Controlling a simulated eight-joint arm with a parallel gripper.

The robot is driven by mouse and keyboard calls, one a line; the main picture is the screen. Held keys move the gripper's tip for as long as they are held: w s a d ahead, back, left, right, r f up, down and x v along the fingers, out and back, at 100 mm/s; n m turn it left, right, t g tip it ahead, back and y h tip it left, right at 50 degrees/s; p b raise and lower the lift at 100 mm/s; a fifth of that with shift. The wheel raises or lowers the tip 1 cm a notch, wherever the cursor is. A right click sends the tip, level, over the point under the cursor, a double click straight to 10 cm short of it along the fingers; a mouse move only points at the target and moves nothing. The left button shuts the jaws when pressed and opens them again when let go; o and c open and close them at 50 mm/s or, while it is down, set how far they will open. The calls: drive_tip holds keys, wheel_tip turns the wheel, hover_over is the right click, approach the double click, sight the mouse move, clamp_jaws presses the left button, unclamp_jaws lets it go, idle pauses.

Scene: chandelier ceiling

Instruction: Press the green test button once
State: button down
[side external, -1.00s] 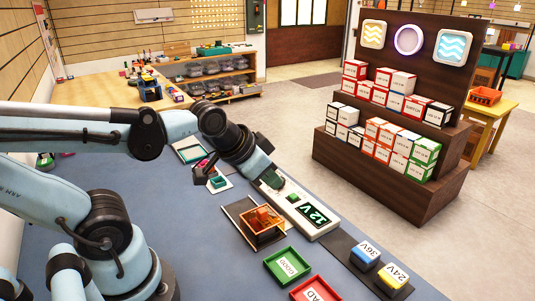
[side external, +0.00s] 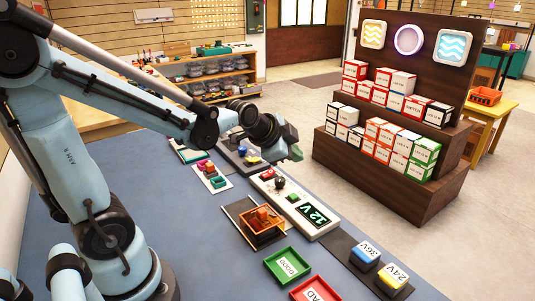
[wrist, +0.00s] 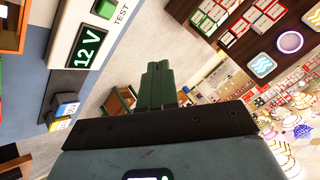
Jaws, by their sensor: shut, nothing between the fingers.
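The green test button (side external: 292,198) sits on a white tester panel (side external: 327,228), between a black knob (side external: 280,183) and a display reading 12 V (side external: 314,214). In the wrist view the green button (wrist: 105,8) is at the top edge, beside the word TEST, left of my fingers. My gripper (side external: 296,153) is raised above the far end of the panel, apart from the button. Its green fingers (wrist: 158,84) are together and hold nothing.
A red button (side external: 267,174) is at the panel's far end. An orange wooden box (side external: 261,235), a green GOOD tray (side external: 287,266), a red tray (side external: 318,290), and blue 36V (side external: 365,254) and yellow 24V (side external: 393,277) blocks stand nearer. A shelf of boxes stands right.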

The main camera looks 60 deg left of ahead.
sight(291, 197)
drive_tip(key=shift+f, duration=4.4)
drive_tip(key=shift+f, duration=0.1)
drive_tip(key=shift+f, duration=0.3)
drive_tip(key=shift+f, duration=0.5)
drive_tip(key=shift+r, duration=0.95)
drive_tip(key=shift+r, duration=2.5)
